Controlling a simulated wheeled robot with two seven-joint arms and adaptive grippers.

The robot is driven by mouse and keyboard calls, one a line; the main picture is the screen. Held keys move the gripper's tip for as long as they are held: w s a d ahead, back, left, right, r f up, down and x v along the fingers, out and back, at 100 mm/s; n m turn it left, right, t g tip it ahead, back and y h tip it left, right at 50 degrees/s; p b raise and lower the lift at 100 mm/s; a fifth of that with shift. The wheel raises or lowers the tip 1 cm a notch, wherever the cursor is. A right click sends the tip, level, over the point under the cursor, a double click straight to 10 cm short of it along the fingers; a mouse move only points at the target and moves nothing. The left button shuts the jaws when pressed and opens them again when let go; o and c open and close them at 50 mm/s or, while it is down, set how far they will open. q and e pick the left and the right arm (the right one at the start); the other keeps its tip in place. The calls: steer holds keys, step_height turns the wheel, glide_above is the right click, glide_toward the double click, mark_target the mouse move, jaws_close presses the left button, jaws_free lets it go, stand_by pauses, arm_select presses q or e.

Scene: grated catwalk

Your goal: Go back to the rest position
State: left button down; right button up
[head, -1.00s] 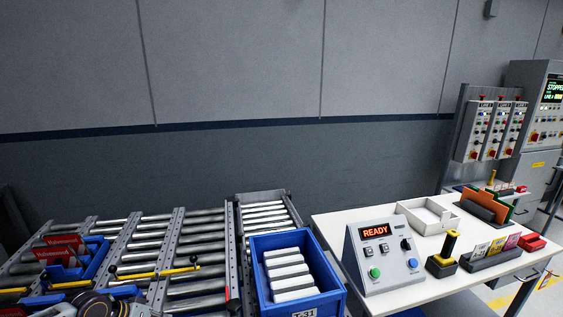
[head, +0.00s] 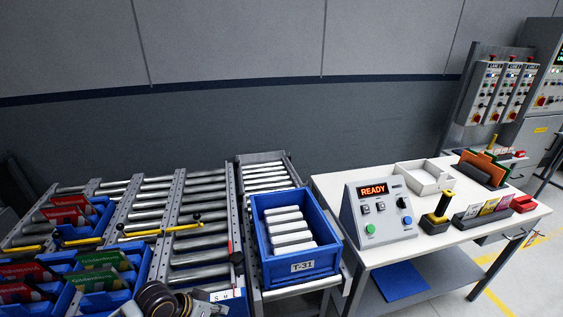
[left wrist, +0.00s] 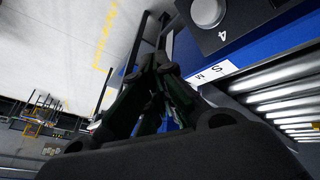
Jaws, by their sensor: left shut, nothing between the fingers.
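My left gripper (left wrist: 158,65) shows in the left wrist view, its dark fingers drawn together and nothing seen between them. A blue surface with a white label (left wrist: 214,73) lettered S and M and a grey knob marked 4 lie just beyond it, to the right; whether they touch cannot be told. In the head view, part of my left arm shows at the bottom, left of centre, in front of the roller conveyor (head: 200,257). The left fingers are not clear there. My right gripper is in neither view.
A blue tote (head: 301,267) marked T-31 holds several white blocks on the rollers. Blue bins (head: 88,305) with red and green packs stand at left. A white table (head: 440,240) bears a console (head: 380,212) reading READY. Floor (head: 530,275) beyond the table looks clear.

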arm_select(q)
steer(key=shift+s+a+r+n+y, duration=1.4)
steer(key=shift+s+a+y, duration=0.9)
steer(key=shift+s, duration=2.65)
step_height(320, 180, down, 32)
steer(key=s+g, duration=0.1)
steer(key=s, duration=0.1)
steer(key=s+a+f, duration=0.1)
steer(key=s+f, duration=0.9)
steer(key=s, duration=0.1)
steer(key=s+a+f+g, duration=0.1)
steer(key=s+a+f, duration=0.1)
steer(key=s+f, duration=0.8)
steer(key=shift+s+a+f+m+g+y, duration=0.3)
steer(key=shift+s+f, duration=0.1)
steer(key=shift+s, duration=0.55)
steer(key=c, duration=2.2)
jaws_free()
